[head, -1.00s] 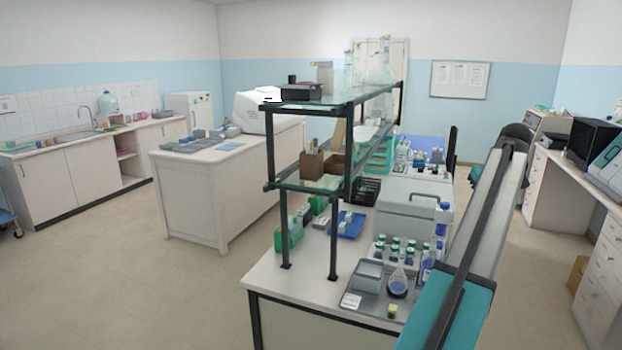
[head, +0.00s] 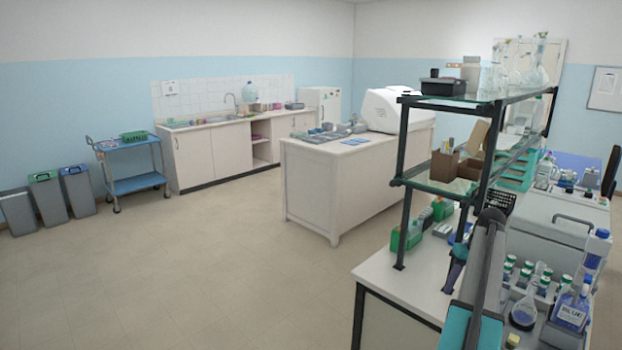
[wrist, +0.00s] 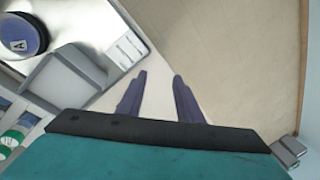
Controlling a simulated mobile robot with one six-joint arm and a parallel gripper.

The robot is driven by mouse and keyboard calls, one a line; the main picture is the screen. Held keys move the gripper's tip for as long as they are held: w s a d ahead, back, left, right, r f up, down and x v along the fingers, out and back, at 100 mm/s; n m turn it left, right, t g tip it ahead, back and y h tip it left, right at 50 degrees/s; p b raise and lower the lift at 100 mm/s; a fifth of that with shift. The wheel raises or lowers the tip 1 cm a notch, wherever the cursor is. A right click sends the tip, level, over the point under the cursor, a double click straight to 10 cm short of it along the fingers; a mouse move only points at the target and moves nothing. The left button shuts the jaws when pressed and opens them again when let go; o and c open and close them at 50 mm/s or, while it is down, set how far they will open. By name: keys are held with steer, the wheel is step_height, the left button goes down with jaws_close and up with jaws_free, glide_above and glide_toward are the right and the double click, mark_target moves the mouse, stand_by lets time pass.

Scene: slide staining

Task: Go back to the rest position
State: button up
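My gripper (wrist: 159,88) shows in the wrist view with its two dark fingers apart and nothing between them. It is over the edge of the white bench, with the beige floor beyond. In the head view my arm crosses the lower right over the near bench (head: 415,290), and a dark finger-like part shows at its left side. In the wrist view a grey square dish (wrist: 68,82) and a round vessel marked A (wrist: 22,36) stand on a metal tray (wrist: 95,22), left of the fingers and apart from them.
A two-level shelf (head: 470,103) with glassware rises from the near bench. Bottles, including a blue one (head: 571,308), stand right of my arm. Another bench (head: 320,190), a blue trolley (head: 135,184) and bins (head: 78,190) lie farther left. The floor at left is open.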

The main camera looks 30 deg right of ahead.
steer(key=w+a+f+n+g+y+b, duration=0.1)
steer(key=w+a+f, duration=0.4)
steer(key=a+f, duration=0.4)
steer(key=w+a+f+n+g+b, duration=0.1)
steer(key=w+a+f+n, duration=0.1)
steer(key=w+a+f, duration=0.65)
steer(key=w+a+f+n+g+y, duration=0.15)
steer(key=a+f, duration=0.45)
steer(key=a, duration=0.6)
steer(key=s+a+f+n+g+b, duration=0.1)
steer(key=a+f, duration=0.6)
steer(key=a, duration=0.3)
steer(key=s+a+f+n+g+b, duration=0.1)
steer(key=a+f, duration=0.6)
steer(key=a, duration=0.4)
steer(key=s+a+f+n+g+h+b, duration=0.1)
steer(key=s+a+f, duration=0.2)
steer(key=a, duration=0.2)
steer(key=s+a+f+g, duration=0.1)
steer(key=s+a+f, duration=0.2)
steer(key=a+f, duration=0.15)
steer(key=s+a+f+h, duration=0.1)
steer(key=s+a+f, duration=0.2)
steer(key=s, duration=0.5)
steer(key=s+a+f+h+b, duration=0.1)
steer(key=s+a, duration=0.3)
steer(key=s, duration=0.5)
steer(key=shift+s+a+f+h, duration=0.2)
steer(key=shift+a+f+h, duration=0.25)
steer(key=shift+f, duration=0.45)
